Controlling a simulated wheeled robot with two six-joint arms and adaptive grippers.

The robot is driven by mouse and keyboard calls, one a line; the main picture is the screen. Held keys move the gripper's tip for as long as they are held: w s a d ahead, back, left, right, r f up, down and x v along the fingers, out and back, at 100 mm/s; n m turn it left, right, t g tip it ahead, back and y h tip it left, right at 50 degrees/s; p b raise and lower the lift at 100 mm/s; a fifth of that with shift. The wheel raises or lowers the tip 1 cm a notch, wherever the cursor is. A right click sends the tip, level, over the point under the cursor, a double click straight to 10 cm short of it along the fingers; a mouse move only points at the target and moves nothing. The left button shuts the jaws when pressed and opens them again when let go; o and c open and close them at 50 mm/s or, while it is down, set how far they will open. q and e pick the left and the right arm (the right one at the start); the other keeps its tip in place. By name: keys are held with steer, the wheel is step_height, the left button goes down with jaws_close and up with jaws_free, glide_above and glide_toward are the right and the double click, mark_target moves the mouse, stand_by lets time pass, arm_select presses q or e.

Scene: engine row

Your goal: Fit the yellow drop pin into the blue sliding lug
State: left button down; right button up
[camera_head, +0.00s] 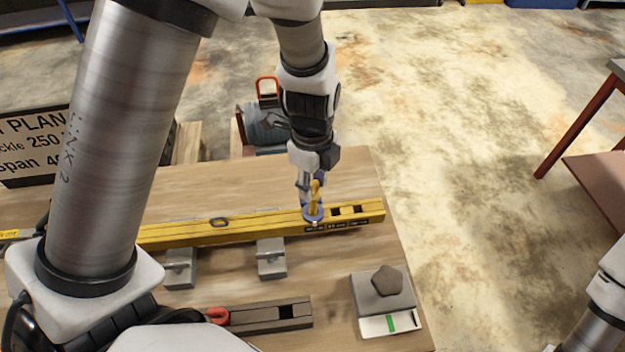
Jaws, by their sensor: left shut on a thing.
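My left gripper (310,190) comes down from the top over the wooden table and points downward. It is shut on the yellow drop pin (316,187), a small yellow piece at its fingertips. The blue sliding lug (313,214) sits around the yellow beam (190,231), near the beam's right end. The pin is right over the lug and overlaps it in the picture. I cannot tell whether its lower end is inside the lug or just above it. Only a piece of my right arm shows at the lower right; its gripper is out of view.
Grey blocks (271,262) stand along the beam's near side. A dark bar with a red part (262,316) lies at the front. A grey block with a brown pentagonal piece (387,281) stands at the front right. A sign (35,145) stands at the left.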

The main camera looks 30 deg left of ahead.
arm_select(q)
steer(key=shift+f+b, duration=2.45)
steer(key=shift+f, duration=0.35)
steer(key=c, duration=0.7)
jaws_free()
step_height(320, 180, up, 12)
steer(key=shift+r, duration=0.1)
